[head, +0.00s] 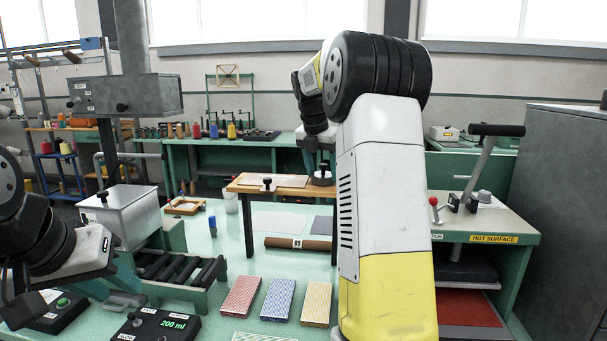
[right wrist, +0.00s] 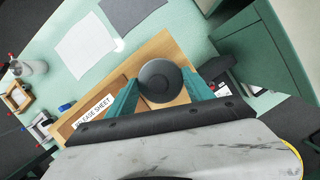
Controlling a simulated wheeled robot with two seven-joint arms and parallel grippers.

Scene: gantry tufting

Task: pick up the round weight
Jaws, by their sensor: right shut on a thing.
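The round weight (head: 322,181) is a dark grey disc with a knob, at the right end of a wooden-topped stand (head: 245,182). In the right wrist view the weight (right wrist: 160,80) sits between the two teal fingers of my right gripper (right wrist: 163,92), which is shut on it. In the head view my right gripper (head: 318,150) is directly above the weight, partly hidden by my arm. I cannot tell whether the weight touches the board. My left gripper (head: 118,288) is low at the left, far from the weight; its jaw opening is unclear.
A label reading "release sheet" (right wrist: 96,111) lies on the stand's board. A brown roll (head: 290,243) and several coloured blocks (head: 278,299) lie on the green table. A lever press (head: 480,180) with a hot-surface sign stands at right. A roller rack (head: 180,270) is at left.

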